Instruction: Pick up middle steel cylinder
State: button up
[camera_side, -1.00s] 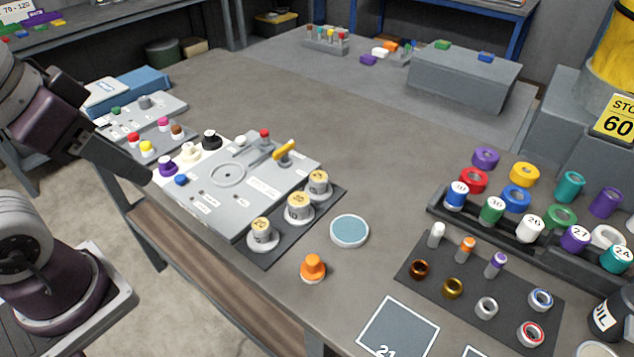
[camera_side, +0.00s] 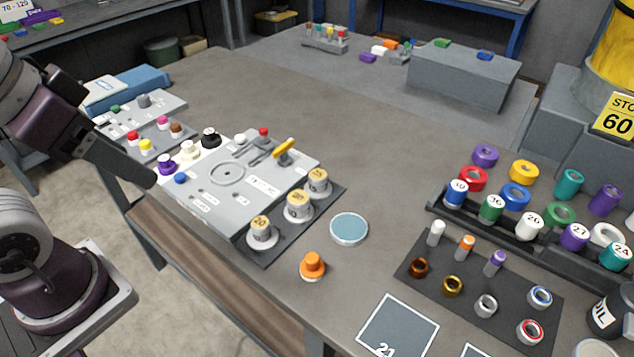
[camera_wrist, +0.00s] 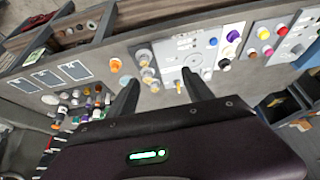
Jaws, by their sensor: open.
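Three short steel cylinders with tan, numbered tops stand upright in a row on a dark strip (camera_side: 272,252) along the grey plate's front edge. The middle steel cylinder (camera_side: 299,206) is between the near one (camera_side: 261,231) and the far one (camera_side: 317,183). In the wrist view the middle cylinder (camera_wrist: 148,74) shows small, far beyond my fingers. My gripper (camera_wrist: 160,81) is open and empty, with its two dark fingers spread. In the side view its dark end is at the left, above the table edge and well away from the cylinders.
The grey plate (camera_side: 225,200) carries a yellow-handled lever (camera_side: 283,147) behind the cylinders. An orange knob (camera_side: 312,265) and a round blue-grey disc (camera_side: 349,229) sit to their right. Racks of coloured rolls (camera_side: 530,228) fill the far right. Table between is clear.

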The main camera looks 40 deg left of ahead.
jog(key=n+g, duration=0.5)
jog(key=n, duration=0.3)
send_over(318, 174)
jog(key=f, duration=0.8)
jog(key=s+f, duration=0.1)
jog(key=f, duration=0.3)
jog(key=shift+a+f, duration=0.25)
jog(key=shift+a, duration=0.05)
jog(key=shift+n+g, duration=0.3)
jog(key=shift+n, duration=0.1)
jog(key=f, duration=0.5)
jog(key=w+f, duration=0.1)
jog(key=f, duration=0.2)
jog(key=shift+d, duration=0.3)
jog(key=shift+f, duration=0.4)
grip_shut()
